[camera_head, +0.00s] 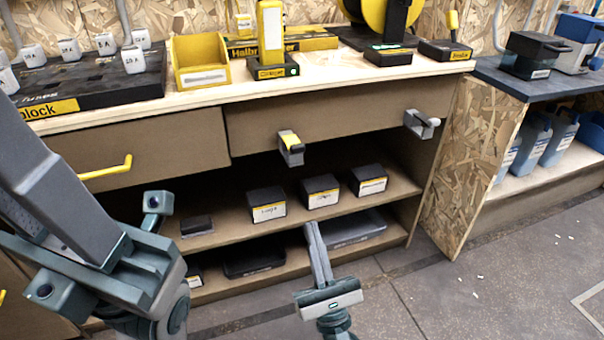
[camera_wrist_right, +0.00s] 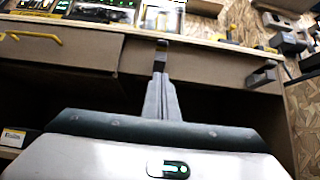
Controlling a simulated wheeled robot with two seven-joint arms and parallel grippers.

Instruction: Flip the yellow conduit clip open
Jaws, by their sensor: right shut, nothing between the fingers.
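The yellow conduit clip (camera_head: 291,147) is a small grey block with a yellow flap on the front of the upper middle drawer in the head view. Its flap lies over the block's top. In the right wrist view a dark clip-like block (camera_wrist_right: 161,55) sits just beyond the fingertips, its flap colour hard to tell. My right gripper (camera_head: 310,229) points up towards the drawer from below the clip, its slim fingers shut and empty. It also shows in the right wrist view (camera_wrist_right: 160,78). My left gripper (camera_head: 60,185) is large at the left; its fingertips are cut off.
A second grey clip with a whitish flap (camera_head: 421,123) is to the right. A yellow handle (camera_head: 108,171) sticks out from the left drawer. Dark boxes (camera_head: 320,190) stand on the shelf below. The floor (camera_head: 480,270) at right is mostly clear.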

